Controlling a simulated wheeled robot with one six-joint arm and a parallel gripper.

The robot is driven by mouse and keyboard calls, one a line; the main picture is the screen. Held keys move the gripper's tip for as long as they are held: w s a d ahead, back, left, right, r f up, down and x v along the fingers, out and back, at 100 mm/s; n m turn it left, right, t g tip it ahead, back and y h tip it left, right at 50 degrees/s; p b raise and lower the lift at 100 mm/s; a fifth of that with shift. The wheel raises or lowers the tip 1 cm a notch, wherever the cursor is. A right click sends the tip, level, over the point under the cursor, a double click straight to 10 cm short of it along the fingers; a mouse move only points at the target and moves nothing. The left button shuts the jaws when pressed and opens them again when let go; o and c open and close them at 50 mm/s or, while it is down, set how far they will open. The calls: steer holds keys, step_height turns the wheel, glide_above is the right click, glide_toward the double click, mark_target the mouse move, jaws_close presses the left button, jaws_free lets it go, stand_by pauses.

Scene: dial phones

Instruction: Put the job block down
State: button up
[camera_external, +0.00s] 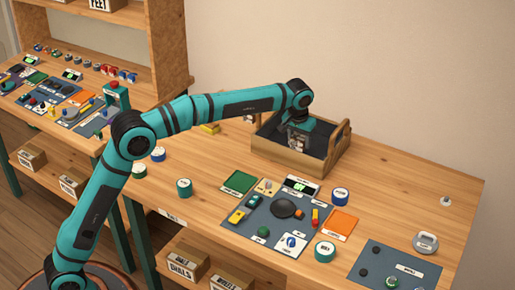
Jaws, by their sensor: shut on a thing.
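My gripper (297,143) points down inside a wooden carry box (285,162) with a dark lining, at the back of the table. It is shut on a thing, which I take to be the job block. The block is mostly hidden by the fingers and the box walls, so its shape and whether it touches the box floor cannot be told.
A dark blue panel (260,243) with a black dial, a green card (240,183) and an orange card (341,223) lies in front of the box. Round canisters (340,197) stand around it. A second panel (405,262) lies front right. The table's back right is mostly clear.

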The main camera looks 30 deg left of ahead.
mark_target(299, 148)
steer(key=shift+f, duration=2.05)
steer(key=shift+f, duration=0.1)
steer(key=o, duration=1)
steer(key=r, duration=0.4)
steer(key=s+r, duration=0.1)
steer(key=r, duration=0.7)
steer(key=shift+s, duration=0.4)
